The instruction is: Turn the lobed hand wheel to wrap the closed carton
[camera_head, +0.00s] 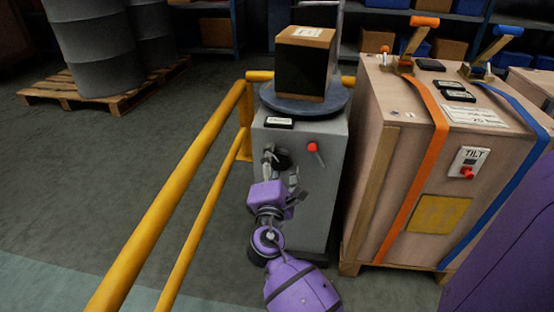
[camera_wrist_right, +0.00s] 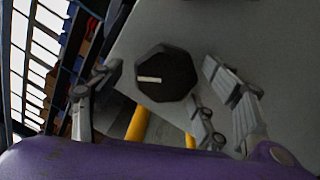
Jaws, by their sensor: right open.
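The carton (camera_head: 303,68) stands on a round dark turntable (camera_head: 330,104) on top of a grey cabinet (camera_head: 323,190). Its top is brown cardboard with a white label and its sides look black. The black lobed hand wheel (camera_head: 283,159) is on the cabinet's front face. It also shows in the right wrist view (camera_wrist_right: 166,84), with a white bar mark pointing left. My right gripper (camera_head: 281,178) is open in front of the wheel, with one finger on each side. In the wrist view the fingers appear apart from the wheel. My left gripper is not in view.
A red-knobbed lever (camera_head: 313,148) is on the cabinet to the right of the wheel. A yellow rail (camera_head: 190,165) runs along the left. A large strapped wooden crate (camera_head: 385,190) stands close at the right. Drums on a pallet (camera_head: 70,93) are at the far left.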

